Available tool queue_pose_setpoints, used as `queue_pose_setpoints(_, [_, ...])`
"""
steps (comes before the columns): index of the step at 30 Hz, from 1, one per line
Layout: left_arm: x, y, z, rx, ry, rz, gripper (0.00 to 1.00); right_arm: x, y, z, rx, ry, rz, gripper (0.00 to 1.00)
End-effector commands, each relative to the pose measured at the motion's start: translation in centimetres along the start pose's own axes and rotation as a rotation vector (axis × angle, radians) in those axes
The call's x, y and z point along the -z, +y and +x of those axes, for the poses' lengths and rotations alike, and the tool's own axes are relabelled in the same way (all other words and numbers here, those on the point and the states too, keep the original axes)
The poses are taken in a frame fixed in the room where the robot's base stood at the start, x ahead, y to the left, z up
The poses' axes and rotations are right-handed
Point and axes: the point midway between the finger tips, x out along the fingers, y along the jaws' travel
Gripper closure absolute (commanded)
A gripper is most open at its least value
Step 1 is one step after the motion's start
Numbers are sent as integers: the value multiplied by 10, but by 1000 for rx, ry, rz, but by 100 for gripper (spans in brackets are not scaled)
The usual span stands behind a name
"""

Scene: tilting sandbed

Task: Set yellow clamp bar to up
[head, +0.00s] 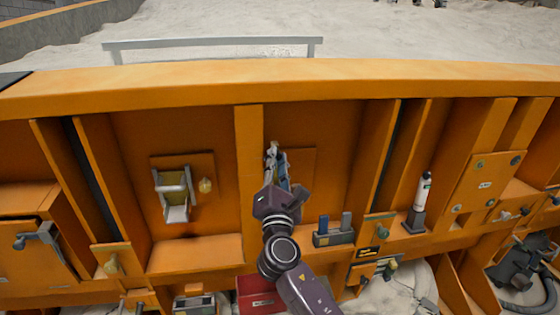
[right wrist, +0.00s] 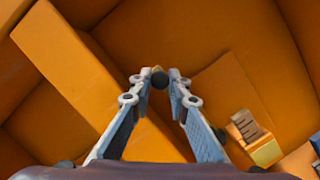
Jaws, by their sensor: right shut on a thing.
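A clamp with a grey metal bar and a pale yellow pad (head: 176,193) is on an orange wall plate in the left bay, with a yellowish knob (head: 205,185) beside it. My right gripper (head: 273,150) is apart from it, in the bay to its right, in front of another orange plate (head: 303,160). In the right wrist view its fingertips (right wrist: 158,78) close on a small dark rounded piece (right wrist: 158,76). Most of that piece is hidden, so I cannot tell whether it belongs to a clamp bar. My left gripper is out of view.
An orange post (head: 248,150) stands between the two bays. A grey block with blue tabs (head: 334,232) and a white bottle-like device (head: 422,192) sit on the ledge to the right. Sand (head: 400,40) lies beyond the top beam (head: 330,73).

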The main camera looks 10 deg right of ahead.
Motion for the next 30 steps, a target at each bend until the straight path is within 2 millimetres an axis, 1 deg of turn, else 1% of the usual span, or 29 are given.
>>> queue_pose_setpoints(10, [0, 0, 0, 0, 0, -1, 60, 2, 0, -1, -1, 4, 0, 100])
queue_pose_setpoints(11, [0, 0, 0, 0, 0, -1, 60, 2, 0, -1, 0, 4, 0, 81])
queue_pose_setpoints(15, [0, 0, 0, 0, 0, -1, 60, 2, 0, 0, 0, 3, 0, 66])
queue_pose_setpoints(30, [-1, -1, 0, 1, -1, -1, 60, 0, 1, 0, -1, 1, 6, 66])
